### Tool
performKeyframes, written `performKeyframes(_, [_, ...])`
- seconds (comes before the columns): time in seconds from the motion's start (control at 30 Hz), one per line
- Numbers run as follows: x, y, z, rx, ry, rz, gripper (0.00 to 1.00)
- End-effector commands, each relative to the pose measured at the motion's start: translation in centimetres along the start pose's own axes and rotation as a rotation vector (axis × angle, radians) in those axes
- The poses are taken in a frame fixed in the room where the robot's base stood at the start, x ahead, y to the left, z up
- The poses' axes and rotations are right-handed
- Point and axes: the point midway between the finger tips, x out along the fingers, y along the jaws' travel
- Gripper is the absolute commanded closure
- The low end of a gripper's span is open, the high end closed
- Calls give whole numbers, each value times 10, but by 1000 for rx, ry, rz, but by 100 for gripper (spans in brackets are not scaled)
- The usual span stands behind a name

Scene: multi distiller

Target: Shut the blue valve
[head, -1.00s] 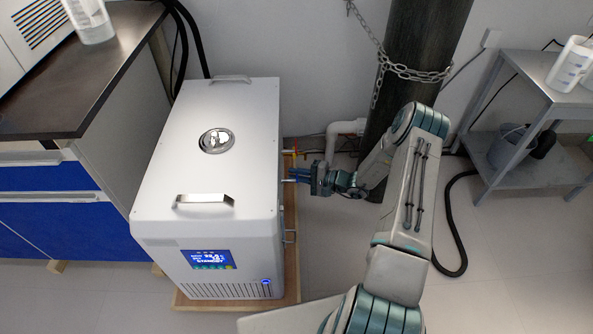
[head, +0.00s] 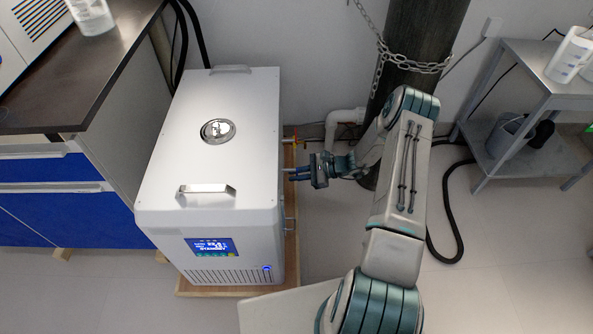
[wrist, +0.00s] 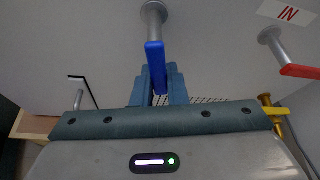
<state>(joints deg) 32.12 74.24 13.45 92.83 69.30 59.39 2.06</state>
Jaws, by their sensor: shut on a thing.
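The blue valve (wrist: 155,58) has a blue handle on a grey pipe stub that comes out of the side of the white machine (head: 215,100). In the wrist view the handle points from the stub down between the two fingers of my gripper (wrist: 160,85), which are shut on it. In the head view my gripper (head: 300,173) is at the machine's right side, and the blue handle cannot be told apart from the fingers there.
A red-handled valve (wrist: 298,71) sits to the right under an "IN" label. A yellow fitting (wrist: 276,112) is lower right. A dark pillar (head: 412,50) with a chain stands behind my arm. A grey metal shelf (head: 500,150) is at the right.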

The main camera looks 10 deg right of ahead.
Motion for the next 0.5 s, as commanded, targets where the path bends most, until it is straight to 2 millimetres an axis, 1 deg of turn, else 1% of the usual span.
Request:
performKeyframes(0.2, [0, 6, 1, 131, -1, 55, 100])
performKeyframes(0.5, [0, 10, 2, 229, -3, 94, 100])
